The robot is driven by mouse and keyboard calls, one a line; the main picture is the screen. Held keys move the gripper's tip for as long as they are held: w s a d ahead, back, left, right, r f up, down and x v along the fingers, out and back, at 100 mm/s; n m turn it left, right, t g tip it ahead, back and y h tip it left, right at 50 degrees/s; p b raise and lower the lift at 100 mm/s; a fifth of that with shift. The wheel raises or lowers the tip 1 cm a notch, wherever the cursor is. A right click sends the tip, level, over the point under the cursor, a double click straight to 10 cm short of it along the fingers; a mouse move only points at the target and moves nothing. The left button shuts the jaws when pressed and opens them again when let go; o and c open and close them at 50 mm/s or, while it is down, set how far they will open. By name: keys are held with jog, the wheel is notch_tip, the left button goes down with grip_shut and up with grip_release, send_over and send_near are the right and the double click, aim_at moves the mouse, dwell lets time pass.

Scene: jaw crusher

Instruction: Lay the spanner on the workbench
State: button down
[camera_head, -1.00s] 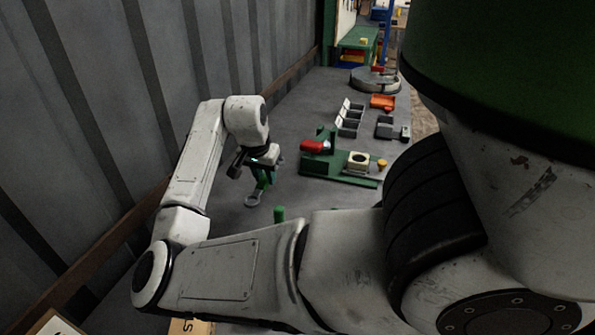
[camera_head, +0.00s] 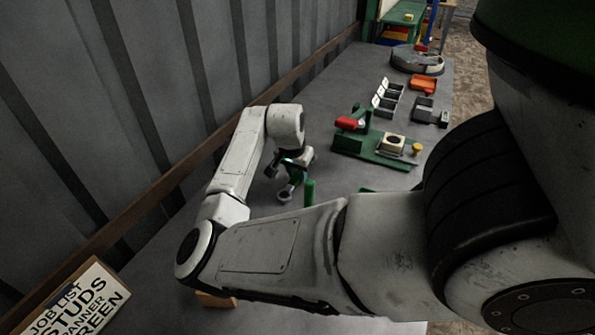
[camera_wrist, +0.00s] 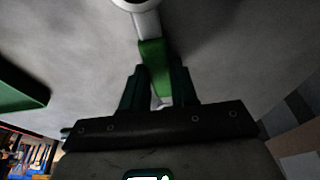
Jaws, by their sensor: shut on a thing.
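The spanner has a silver ring end (camera_head: 284,196) and a green middle, which shows in the wrist view (camera_wrist: 154,58). My gripper (camera_head: 292,168) is shut on the green part, with its dark green fingers on both sides of it in the wrist view (camera_wrist: 158,88). The ring end points down and away from the fingers. The grey workbench (camera_head: 335,100) runs along the wall below it. The spanner is over the bench; I cannot tell whether its ring touches the surface.
Further back are a green fixture with a red part (camera_head: 350,123), small grey bins (camera_head: 387,98) and an orange tray (camera_head: 423,83). A job list board (camera_head: 78,303) is at the lower left. Bare bench lies behind my gripper.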

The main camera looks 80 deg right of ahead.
jog(key=c, duration=0.9)
grip_release()
jog(key=shift+f, duration=0.15)
jog(key=shift+o, duration=0.2)
jog(key=s+v, duration=0.1)
jog(key=v, duration=1.1)
jog(key=shift+w+r+b, duration=0.3)
jog(key=shift+w, duration=0.15)
